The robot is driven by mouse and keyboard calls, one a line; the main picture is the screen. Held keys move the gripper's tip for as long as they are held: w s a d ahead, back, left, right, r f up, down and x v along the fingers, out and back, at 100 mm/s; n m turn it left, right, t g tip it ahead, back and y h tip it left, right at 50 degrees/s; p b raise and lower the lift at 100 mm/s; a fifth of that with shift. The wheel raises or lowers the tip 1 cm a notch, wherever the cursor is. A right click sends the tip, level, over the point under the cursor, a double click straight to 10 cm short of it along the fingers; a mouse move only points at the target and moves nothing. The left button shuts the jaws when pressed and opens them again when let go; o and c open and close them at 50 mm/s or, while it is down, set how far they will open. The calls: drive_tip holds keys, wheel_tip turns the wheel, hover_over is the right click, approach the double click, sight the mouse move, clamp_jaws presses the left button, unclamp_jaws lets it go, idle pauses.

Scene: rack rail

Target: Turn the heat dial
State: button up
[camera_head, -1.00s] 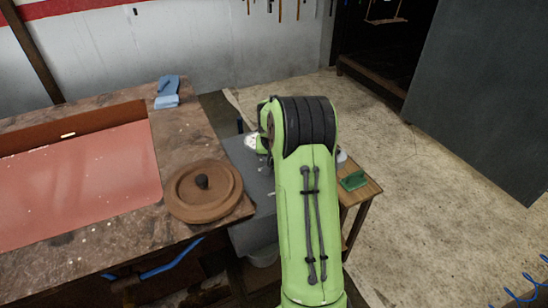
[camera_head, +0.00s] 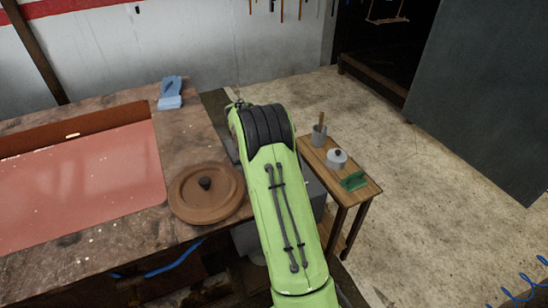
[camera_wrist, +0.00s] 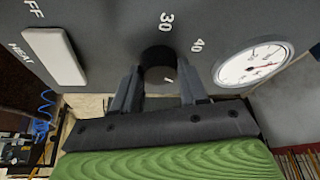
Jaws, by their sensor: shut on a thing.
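The heat dial (camera_wrist: 158,62) is a dark round knob on a grey panel, with the numbers 30 and 40 printed beside it in the wrist view. My gripper (camera_wrist: 158,84) has its two dark fingers on either side of the dial and is shut on it. A white rocker switch (camera_wrist: 54,57) labelled OFF and HEAT is to the left. A round white gauge (camera_wrist: 253,62) is to the right. In the head view my green arm hides the dial and my gripper.
A small wooden table (camera_head: 352,192) with a grey cup (camera_head: 318,137), a lidded white pot (camera_head: 337,158) and a green item (camera_head: 353,181) is right. Open floor lies beyond.

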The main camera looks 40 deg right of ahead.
drive_tip(key=shift+m, duration=0.3)
idle(0.4)
drive_tip(key=o, duration=1)
drive_tip(key=shift+o, duration=0.2)
drive_tip(key=p+v, duration=0.4)
drive_tip(key=v, duration=1.1)
drive_tip(key=shift+w+r, duration=0.25)
drive_tip(key=shift+r, duration=0.1)
drive_tip(key=shift+a, duration=0.15)
